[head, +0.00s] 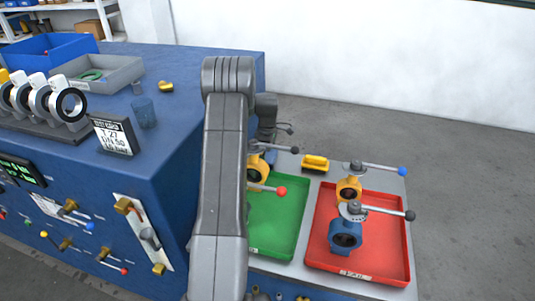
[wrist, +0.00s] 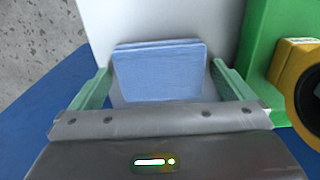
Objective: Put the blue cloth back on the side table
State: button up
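The blue cloth (wrist: 158,72) is a folded, flat pad. In the wrist view it lies between the two green fingers of my gripper (wrist: 161,68), with a narrow gap on each side. My gripper is open. The cloth appears to be over the pale top of the side table (wrist: 222,18), but I cannot tell whether it touches it. In the head view the side table (head: 333,175) stands to the right of the blue bench. There my arm hides the cloth and my fingers.
A green tray (head: 278,225) and a red tray (head: 388,262) with valves sit on the side table. Valve levers stick up and outward. A yellow block (head: 315,162) lies at the back. The blue bench (head: 205,65) stands close on the left. The floor at right is clear.

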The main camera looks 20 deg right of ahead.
aim_at(268, 155)
notch_tip(268, 155, up, 12)
jog(key=shift+r+b, duration=0.2)
jog(key=shift+b, duration=0.25)
dwell(0.4)
